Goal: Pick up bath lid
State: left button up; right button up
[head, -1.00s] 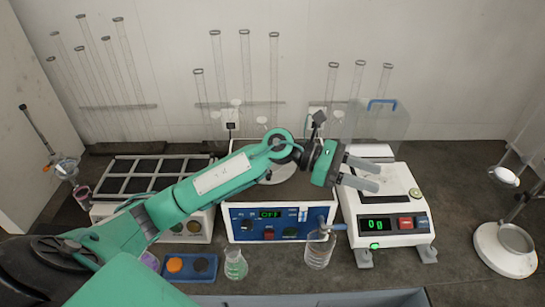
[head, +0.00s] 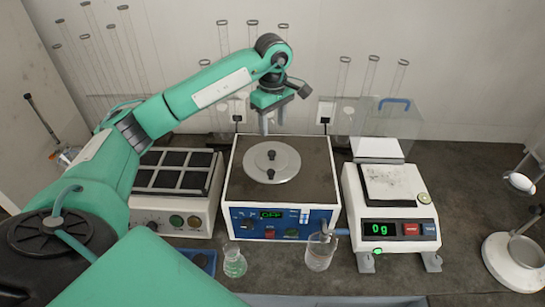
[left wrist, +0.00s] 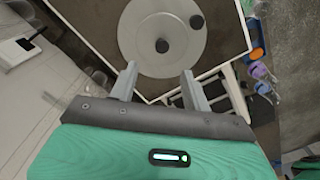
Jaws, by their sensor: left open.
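The bath lid (head: 285,163) is a round grey metal disc with two small dark knobs. It lies on top of the water bath (head: 240,185), a box with a blue front panel reading OFF. My left gripper (head: 272,128) is open and empty, fingers pointing down, above and towards the rear of the lid. In the left wrist view the lid (left wrist: 145,35) shows just past the open fingers (left wrist: 158,76), with one dark knob roughly in line with the gap between them. I see no contact. My right gripper is not in view.
A balance (head: 390,210) reading 0 g stands right of the bath, with a clear cover (head: 395,125) behind it. A block heater (head: 175,190) is at left. A flask (head: 234,262) and a beaker (head: 319,252) stand in front. Glass tubes line the back wall.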

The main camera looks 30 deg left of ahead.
pick_arm(q)
jog(key=p, duration=0.2)
send_over(272, 152)
notch_tip(272, 152, down, 5)
jog(key=shift+w+f, duration=0.1)
jog(key=shift+w, duration=0.05)
jog(key=shift+f+p, duration=0.35)
jog(key=shift+f, duration=0.1)
jog(key=f+p, duration=0.2)
jog(key=f, duration=0.1)
jog(key=shift+s, duration=0.2)
jog(key=shift+f, duration=0.65)
grip_shut()
